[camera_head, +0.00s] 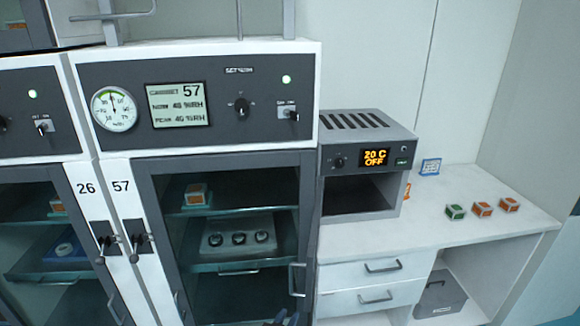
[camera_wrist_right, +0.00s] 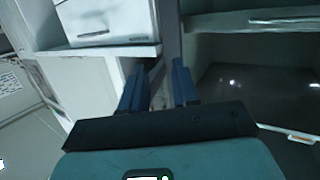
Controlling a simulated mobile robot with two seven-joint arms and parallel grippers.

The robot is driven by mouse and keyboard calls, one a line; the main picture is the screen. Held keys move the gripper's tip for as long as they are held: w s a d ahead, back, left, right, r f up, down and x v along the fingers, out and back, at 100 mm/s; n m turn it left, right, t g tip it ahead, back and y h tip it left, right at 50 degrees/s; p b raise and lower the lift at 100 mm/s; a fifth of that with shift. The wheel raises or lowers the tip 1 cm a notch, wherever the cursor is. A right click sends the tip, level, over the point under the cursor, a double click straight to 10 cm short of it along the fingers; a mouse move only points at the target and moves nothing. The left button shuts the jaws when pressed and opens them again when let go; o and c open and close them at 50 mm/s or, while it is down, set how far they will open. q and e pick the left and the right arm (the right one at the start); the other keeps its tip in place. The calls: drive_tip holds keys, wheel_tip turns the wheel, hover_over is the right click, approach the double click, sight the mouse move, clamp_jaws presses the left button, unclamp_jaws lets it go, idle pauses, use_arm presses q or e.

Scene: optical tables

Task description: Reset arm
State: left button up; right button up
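My right gripper (camera_head: 283,317) shows as small blue fingertips at the bottom edge of the head view, in front of the lower part of cabinet 57 (camera_head: 219,154). In the right wrist view, its two blue fingers (camera_wrist_right: 158,88) stand apart with nothing held between them. The gripper is in front of the gap between a white drawer unit (camera_wrist_right: 101,15) and a dark cabinet opening. I cannot make out my left gripper in the head view.
Cabinet 57's glass door has a protruding handle (camera_head: 298,280). A grey oven (camera_head: 366,128) stands on the white bench (camera_head: 448,233), reading 20 C, OFF. The bench front is clear.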

drive_tip(key=s+d+f+n+g+y, duration=0.1)
drive_tip(key=s+d+f+g+y, duration=0.1)
drive_tip(key=s+d+f, duration=0.3)
drive_tip(key=s+d+f+g+y, duration=0.2)
drive_tip(key=s+f+g, duration=0.15)
drive_tip(key=f, duration=0.45)
drive_tip(key=s+d+f+n+g+y, duration=0.1)
drive_tip(key=s+d+f+y, duration=0.1)
drive_tip(key=s+d+f, duration=0.3)
drive_tip(key=s+f+m+g+y, duration=0.1)
drive_tip(key=s+g, duration=0.3)
drive_tip(key=s, duration=1)
drive_tip(key=s+d+f+m+g+y, duration=0.1)
drive_tip(key=s+g, duration=0.4)
drive_tip(key=s, duration=0.9)
drive_tip(key=shift+s+d+f+y, duration=0.15)
drive_tip(key=shift+d+f+y, duration=0.05)
drive_tip(key=shift+f+y, duration=0.7)
